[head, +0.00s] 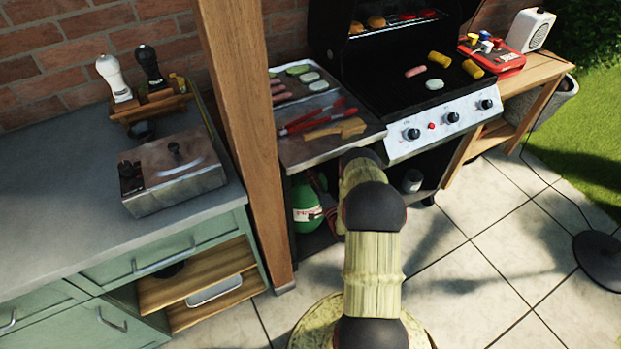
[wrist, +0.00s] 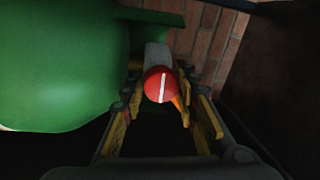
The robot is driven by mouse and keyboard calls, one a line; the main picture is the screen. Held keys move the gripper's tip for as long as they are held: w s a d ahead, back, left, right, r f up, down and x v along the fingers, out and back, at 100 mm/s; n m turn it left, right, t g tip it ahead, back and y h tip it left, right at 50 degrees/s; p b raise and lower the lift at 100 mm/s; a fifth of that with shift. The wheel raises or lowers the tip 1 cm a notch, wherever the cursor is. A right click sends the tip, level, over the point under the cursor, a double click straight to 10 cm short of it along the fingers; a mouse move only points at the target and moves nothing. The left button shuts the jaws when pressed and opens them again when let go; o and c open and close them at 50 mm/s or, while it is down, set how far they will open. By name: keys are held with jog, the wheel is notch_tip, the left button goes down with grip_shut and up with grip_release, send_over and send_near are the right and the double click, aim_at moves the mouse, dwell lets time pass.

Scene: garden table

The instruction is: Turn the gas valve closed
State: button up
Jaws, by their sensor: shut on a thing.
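The gas valve (wrist: 160,84) is a round red knob with a white stripe, in the middle of the wrist view. The stripe stands nearly upright in the picture. My gripper (wrist: 160,100) has its fingers on both sides of the knob and is shut on it. The green gas bottle (wrist: 60,65) fills the left of the wrist view. In the head view, the bottle (head: 306,208) stands under the grill's side shelf; my arm hides the valve and most of my gripper there.
The grill (head: 445,122) stands above and to the right, with food on it. A wooden post (head: 245,130) is just left of the bottle.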

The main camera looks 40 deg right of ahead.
jog(key=shift+m, duration=0.4)
jog(key=o, duration=1)
jog(key=shift+o, duration=0.8)
jog(key=shift+s, duration=0.15)
jog(key=v, duration=1.1)
jog(key=shift+s, duration=0.35)
jog(key=shift+a+f, duration=0.1)
jog(key=shift+f, duration=0.05)
